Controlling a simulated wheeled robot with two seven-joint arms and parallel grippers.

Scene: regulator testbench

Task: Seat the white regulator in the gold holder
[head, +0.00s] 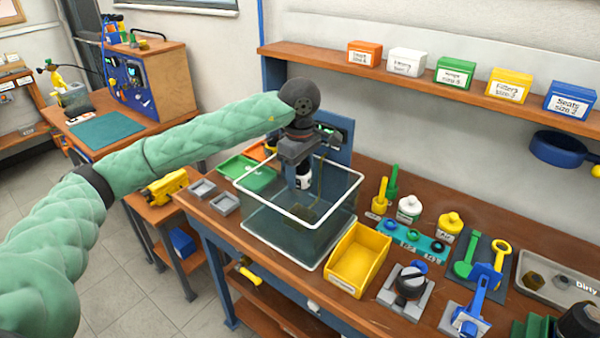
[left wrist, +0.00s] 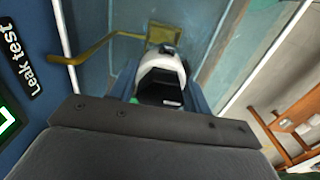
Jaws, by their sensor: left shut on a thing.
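My left gripper (head: 303,172) points down into the clear tank (head: 262,218) from above and is shut on the white regulator (head: 304,181). In the left wrist view the white regulator (left wrist: 164,72) shows its white body and dark end between the blue fingers (left wrist: 160,88). The gold holder (head: 303,212) is low inside the tank, below the regulator. In the left wrist view the gold holder (left wrist: 164,33) shows just past the regulator, partly hidden by it. The two look apart, but the exact gap is hard to tell. My right gripper is not clearly visible.
The tank's white rim (head: 282,215) surrounds the lowered gripper. A blue leak test panel (left wrist: 22,75) stands close beside it. A yellow bin (head: 358,262) and a grey fixture (head: 405,292) stand to the right. Small grey trays (head: 224,204) are to the left.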

